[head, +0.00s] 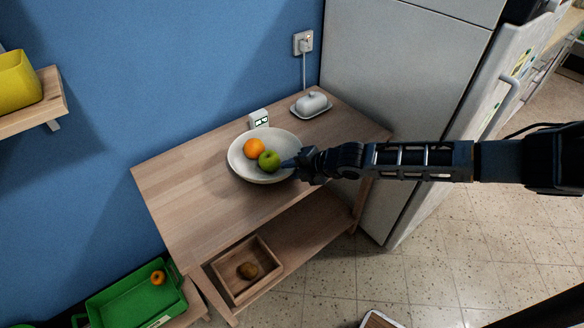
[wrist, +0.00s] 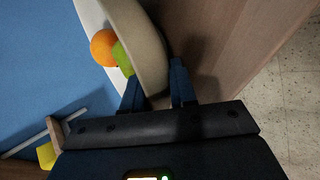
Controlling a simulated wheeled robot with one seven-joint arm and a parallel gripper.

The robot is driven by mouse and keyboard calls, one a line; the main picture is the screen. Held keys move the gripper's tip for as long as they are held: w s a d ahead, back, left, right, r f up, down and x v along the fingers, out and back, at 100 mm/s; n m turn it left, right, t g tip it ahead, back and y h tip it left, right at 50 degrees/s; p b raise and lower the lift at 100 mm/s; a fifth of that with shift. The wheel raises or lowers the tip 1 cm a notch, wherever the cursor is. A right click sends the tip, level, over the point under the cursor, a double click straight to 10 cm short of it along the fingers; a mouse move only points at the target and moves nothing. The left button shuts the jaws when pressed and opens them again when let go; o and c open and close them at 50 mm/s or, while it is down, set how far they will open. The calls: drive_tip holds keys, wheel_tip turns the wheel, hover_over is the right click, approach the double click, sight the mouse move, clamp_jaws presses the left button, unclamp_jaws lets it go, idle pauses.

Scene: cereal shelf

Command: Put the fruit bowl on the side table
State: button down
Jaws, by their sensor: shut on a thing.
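The fruit bowl (head: 240,167) is pale and round, with an orange (head: 254,148) and a green apple (head: 269,160) in it. In the head view it is over the wooden side table (head: 180,185); I cannot tell whether its base touches the top. My gripper (head: 294,163) is shut on the bowl's right rim. In the wrist view the fingers (wrist: 155,88) stand on either side of the bowl's wall (wrist: 150,50). The fingertips are partly hidden by the bowl.
A white butter dish (head: 311,104) and a small white clock (head: 259,118) stand behind the bowl. A wooden tray (head: 226,283) is on the lower shelf. A green crate (head: 115,300) is at lower left. The fridge (head: 380,80) stands right of the table. The table's left part is clear.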

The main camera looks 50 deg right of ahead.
drive_tip(key=c, duration=0.9)
unclamp_jaws()
drive_tip(key=v, duration=1.2)
